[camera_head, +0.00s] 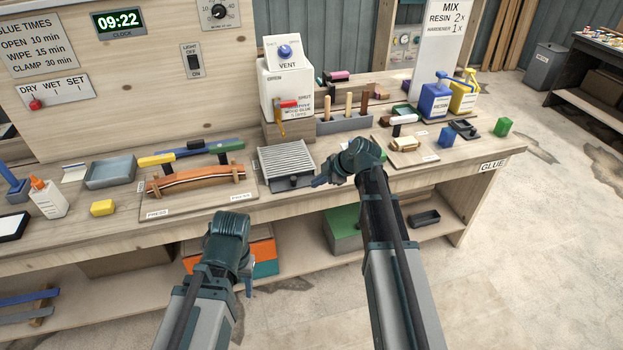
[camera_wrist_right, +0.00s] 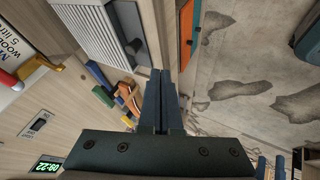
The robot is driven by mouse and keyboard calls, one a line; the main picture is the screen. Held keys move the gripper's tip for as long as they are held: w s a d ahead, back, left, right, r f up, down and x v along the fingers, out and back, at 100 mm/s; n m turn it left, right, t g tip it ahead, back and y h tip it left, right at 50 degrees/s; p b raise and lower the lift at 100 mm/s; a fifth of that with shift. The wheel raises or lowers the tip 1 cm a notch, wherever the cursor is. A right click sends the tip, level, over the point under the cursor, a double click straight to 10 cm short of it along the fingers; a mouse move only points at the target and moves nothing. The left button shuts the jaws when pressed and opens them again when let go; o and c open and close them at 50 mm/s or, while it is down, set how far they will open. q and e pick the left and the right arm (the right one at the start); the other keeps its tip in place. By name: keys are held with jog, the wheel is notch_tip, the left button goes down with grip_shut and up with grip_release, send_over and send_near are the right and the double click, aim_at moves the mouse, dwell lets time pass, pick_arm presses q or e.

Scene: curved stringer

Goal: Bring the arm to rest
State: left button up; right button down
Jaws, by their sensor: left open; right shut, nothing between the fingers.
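My right arm reaches up over the front of the workbench (camera_head: 480,158). My right gripper (camera_head: 322,181) points left in the head view, by the front right corner of the grey slatted box (camera_head: 287,158). In the right wrist view my right gripper (camera_wrist_right: 161,100) shows its two fingers together, with nothing between them. My left arm is bent low in front of the bench. My left gripper (camera_head: 249,287) points downward, mostly hidden behind its own wrist; only a small part of its fingers shows, and it holds nothing that I can see.
A curved wooden piece (camera_head: 195,179) lies on a board left of the slatted box. A glue bottle (camera_head: 47,199) and yellow block (camera_head: 103,208) stand further left. A brush on a small board (camera_head: 407,145) is right of my right wrist.

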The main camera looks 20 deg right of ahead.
jog(key=s+a+f+m+g+h, duration=0.1)
jog(key=s+a+m, duration=0.3)
jog(key=s, duration=0.5)
jog(key=s+a+f+m+g+h, duration=0.2)
jog(key=s+a+m+g+h, duration=0.1)
jog(key=s+a, duration=0.3)
jog(key=s+a+f+m+g+h, duration=0.1)
jog(key=s+a+m, duration=0.4)
jog(key=s, duration=0.6)
jog(key=shift+s+f+m+g+h, duration=0.25)
jog(key=shift+s+m+g+h, duration=0.1)
jog(key=shift+m+g+h, duration=0.3)
jog(key=shift+a, duration=0.1)
